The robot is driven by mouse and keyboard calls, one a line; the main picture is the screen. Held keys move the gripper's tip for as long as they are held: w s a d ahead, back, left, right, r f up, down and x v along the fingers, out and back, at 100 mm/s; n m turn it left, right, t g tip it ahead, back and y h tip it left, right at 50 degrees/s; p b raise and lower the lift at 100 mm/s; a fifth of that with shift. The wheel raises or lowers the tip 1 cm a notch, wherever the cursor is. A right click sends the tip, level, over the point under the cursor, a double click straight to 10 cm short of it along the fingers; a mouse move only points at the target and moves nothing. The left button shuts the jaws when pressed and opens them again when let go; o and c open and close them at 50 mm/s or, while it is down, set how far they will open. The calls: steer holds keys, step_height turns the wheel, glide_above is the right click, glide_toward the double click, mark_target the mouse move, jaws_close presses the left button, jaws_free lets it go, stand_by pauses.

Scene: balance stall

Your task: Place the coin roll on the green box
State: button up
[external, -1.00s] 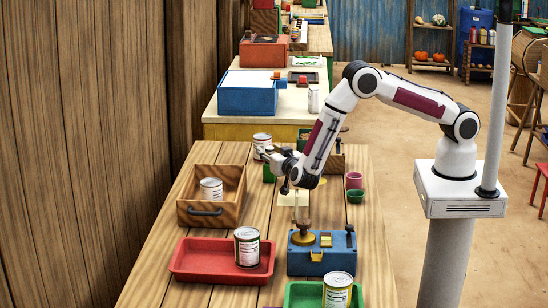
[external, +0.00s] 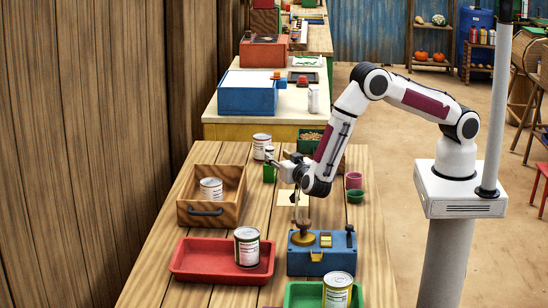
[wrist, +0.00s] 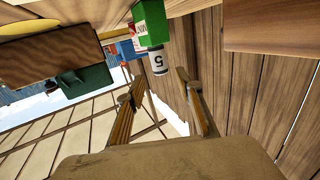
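The green box (external: 269,173) stands at the far part of the table, in front of a can. The coin roll (external: 269,154) appears small and upright on its top. In the wrist view, which looks upside down, the green box (wrist: 153,22) carries the white and dark coin roll (wrist: 158,62), marked 5, against its top face. My gripper (external: 281,165) is just right of the green box. In the wrist view its two fingers (wrist: 160,98) are spread with nothing between them, and the coin roll lies beyond the tips, apart from them.
A can (external: 262,142) stands right behind the green box. A wooden drawer box (external: 183,212) with a can is at the left. A red tray (external: 182,262), a blue box (external: 315,262) with a balance post, and a green tray (external: 302,290) are nearer. Small pink and green cups sit right.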

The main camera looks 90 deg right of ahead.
steer(key=shift+w, duration=0.1)
stand_by(0.4)
steer(key=w+a+r+n+t+y, duration=0.2)
steer(key=w+r+t+y, duration=0.15)
steer(key=r, duration=0.35)
steer(key=w+a+r+n+t+y, duration=0.1)
steer(key=w+a+r+t+y, duration=0.1)
steer(key=w+r+y, duration=0.3)
steer(key=s+a+r+n+y, duration=0.5)
steer(key=s+r+y, duration=0.25)
steer(key=r, duration=0.45)
steer(key=s+r+n+g+y, duration=0.2)
steer(key=s+n+g, duration=0.15)
steer(key=s, duration=1.25)
steer(key=s+d+f+g+h, duration=0.1)
steer(key=s+d+f+g, duration=0.1)
steer(key=s, duration=0.9)
steer(key=s+d+f+n+g+h, duration=0.1)
steer(key=s+d+f, duration=0.3)
steer(key=s, duration=0.7)
steer(key=shift+s+d+g, duration=0.2)
steer(key=shift+d+g, duration=0.4)
steer(key=shift+d, duration=0.25)
